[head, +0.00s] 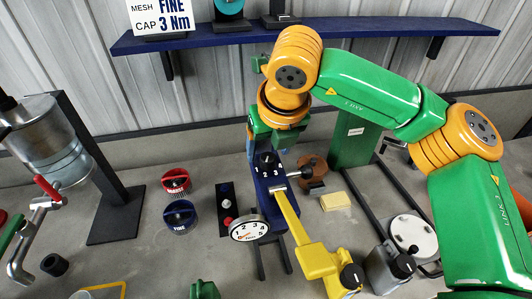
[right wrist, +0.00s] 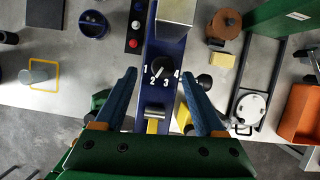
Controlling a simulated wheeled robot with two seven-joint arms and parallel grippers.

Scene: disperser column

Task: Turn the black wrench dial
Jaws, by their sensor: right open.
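The black dial (right wrist: 161,67) is a small round knob on the blue body of the wrench (right wrist: 160,103), with white numbers 1 to 4 around its lower side. Its pointer seems to lean down-left, toward the 2. The dial (head: 267,159) also shows in the head view, on the blue head of the yellow-handled tool (head: 288,215). My right gripper (right wrist: 158,76) is open, with one blue finger on each side of the blue body, and the dial lies between and just past the fingertips. I cannot tell the height gap. My left gripper is not in view.
A white round gauge (head: 250,230) stands beside the tool. A black box with red and white buttons (head: 228,208) and two red and blue caps (head: 179,214) are to the left. A blue shelf (head: 300,36) runs behind. A yellow block (head: 335,201) lies to the right.

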